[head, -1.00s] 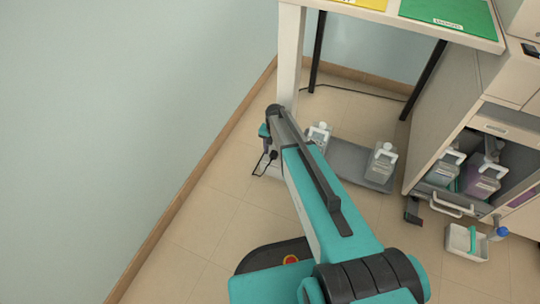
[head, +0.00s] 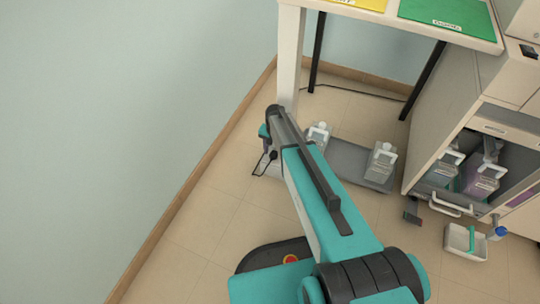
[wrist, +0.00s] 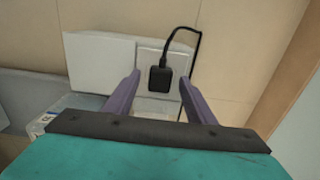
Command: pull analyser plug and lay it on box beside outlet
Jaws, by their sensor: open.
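The black analyser plug (wrist: 158,79) sits in a white outlet plate (wrist: 149,56) in the wrist view, its black cord (wrist: 199,45) looping up and over to the right. A flat, pale box (wrist: 100,62) lies directly left of the outlet. My gripper (wrist: 159,77) is open, its two purple fingers on either side of the plug. Small gaps show between fingers and plug, so it is not gripped. In the head view my arm hides the plug and outlet.
A table leg (head: 290,65) and the wall (head: 150,130) are close to my arm's far end. A grey tray (head: 347,160) with white-handled bottles (head: 381,162) stands on the floor to the right. A cabinet (head: 445,120) with more bottles stands farther right. Floor at lower left is clear.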

